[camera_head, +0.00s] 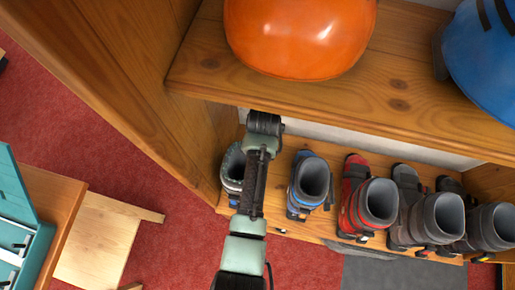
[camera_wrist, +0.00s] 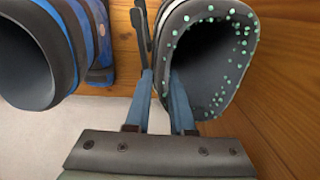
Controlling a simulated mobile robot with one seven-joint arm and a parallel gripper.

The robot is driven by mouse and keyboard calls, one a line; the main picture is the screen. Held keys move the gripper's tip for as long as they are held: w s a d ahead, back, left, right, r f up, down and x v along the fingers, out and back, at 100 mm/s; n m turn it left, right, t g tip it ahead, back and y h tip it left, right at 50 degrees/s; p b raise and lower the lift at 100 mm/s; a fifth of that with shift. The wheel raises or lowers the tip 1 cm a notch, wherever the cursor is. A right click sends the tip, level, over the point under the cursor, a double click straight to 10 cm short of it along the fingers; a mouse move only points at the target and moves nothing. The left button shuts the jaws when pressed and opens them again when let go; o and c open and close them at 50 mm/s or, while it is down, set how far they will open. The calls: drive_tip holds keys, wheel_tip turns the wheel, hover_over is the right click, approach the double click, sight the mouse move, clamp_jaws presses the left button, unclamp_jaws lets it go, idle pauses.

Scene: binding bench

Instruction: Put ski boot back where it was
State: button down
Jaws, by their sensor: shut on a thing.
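The ski boot (camera_head: 232,168), grey with pale green speckles, is at the left end of the lower shelf, beside the wooden side wall. It stands upright in line with the other boots. My arm partly covers it in the head view. In the wrist view the boot (camera_wrist: 238,45) opens towards the camera. My gripper (camera_wrist: 164,88) is shut on its cuff wall, with one finger inside the opening and one outside. The fingertips are hidden in the head view. Whether the sole touches the shelf cannot be told.
A blue boot (camera_head: 312,180) stands just right of the held one, with a red boot (camera_head: 377,200) and grey boots (camera_head: 442,217) further right. The upper shelf (camera_head: 400,92) overhangs them, carrying an orange helmet (camera_head: 300,38) and a blue one (camera_head: 485,60). Red carpet lies in front.

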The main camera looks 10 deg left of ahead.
drive_tip(key=shift+f, duration=0.45)
drive_tip(key=c, duration=0.8)
unclamp_jaws()
drive_tip(key=shift+o, duration=0.2)
drive_tip(key=shift+d+r, duration=0.2)
drive_tip(key=shift+r, duration=3.6)
